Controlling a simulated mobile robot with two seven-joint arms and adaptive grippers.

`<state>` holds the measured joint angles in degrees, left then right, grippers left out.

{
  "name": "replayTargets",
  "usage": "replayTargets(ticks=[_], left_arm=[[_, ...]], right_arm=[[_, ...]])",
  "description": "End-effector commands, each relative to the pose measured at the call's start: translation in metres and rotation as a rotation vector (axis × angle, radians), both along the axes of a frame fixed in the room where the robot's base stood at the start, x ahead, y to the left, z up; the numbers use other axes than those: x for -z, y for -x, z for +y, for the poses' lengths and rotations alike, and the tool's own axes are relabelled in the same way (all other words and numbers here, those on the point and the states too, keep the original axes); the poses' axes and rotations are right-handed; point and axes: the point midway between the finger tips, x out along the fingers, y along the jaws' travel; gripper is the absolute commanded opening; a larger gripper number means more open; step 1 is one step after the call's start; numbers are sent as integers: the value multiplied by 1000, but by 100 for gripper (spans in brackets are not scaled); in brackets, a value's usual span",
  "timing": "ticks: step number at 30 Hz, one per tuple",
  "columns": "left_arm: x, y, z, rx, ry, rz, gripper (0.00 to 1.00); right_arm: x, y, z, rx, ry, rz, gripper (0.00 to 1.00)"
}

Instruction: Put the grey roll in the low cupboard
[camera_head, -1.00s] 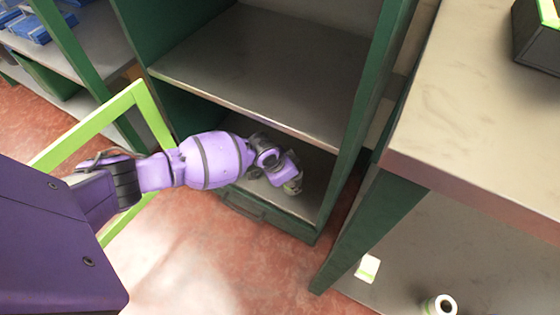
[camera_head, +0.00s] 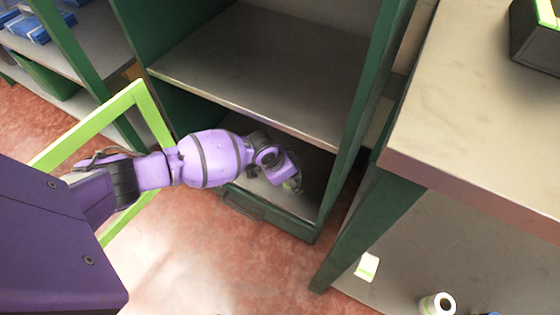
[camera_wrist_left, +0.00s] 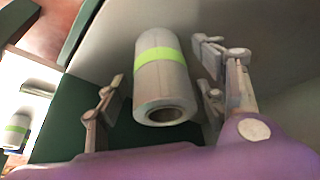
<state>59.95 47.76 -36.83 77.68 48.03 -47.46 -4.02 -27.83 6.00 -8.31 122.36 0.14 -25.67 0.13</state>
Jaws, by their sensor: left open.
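The grey roll (camera_wrist_left: 160,85), with a bright green band, shows in the left wrist view between the two fingers of my left gripper (camera_wrist_left: 160,75). The fingers are open and stand apart on either side of it. It appears to rest on the pale floor of the low cupboard. In the head view my left arm reaches into the low compartment of the green cupboard (camera_head: 272,222), under its middle shelf. My right gripper is not in view.
A light green door frame (camera_head: 85,128) stands open left of the cupboard. A grey table (camera_head: 470,130) is at the right; its lower shelf holds another green-banded roll (camera_head: 436,304) and a small white-and-green item (camera_head: 367,266). A dark bin (camera_head: 537,45) stands on the table.

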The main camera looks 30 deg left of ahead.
Motion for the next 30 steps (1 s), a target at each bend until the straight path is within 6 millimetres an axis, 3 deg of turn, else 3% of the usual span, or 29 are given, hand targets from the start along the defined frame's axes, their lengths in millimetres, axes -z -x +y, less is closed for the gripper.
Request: replayTargets(ticks=[6,18,24,30], left_arm=[[-51,13,11,-1,-2,-6,64],[-43,91,65,-1,-2,0,64],[-41,108,78,-2,0,0,64],[-40,112,80,-1,0,0,64]], right_arm=[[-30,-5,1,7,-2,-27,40],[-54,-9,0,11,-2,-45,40],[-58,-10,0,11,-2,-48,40],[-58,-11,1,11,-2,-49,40]])
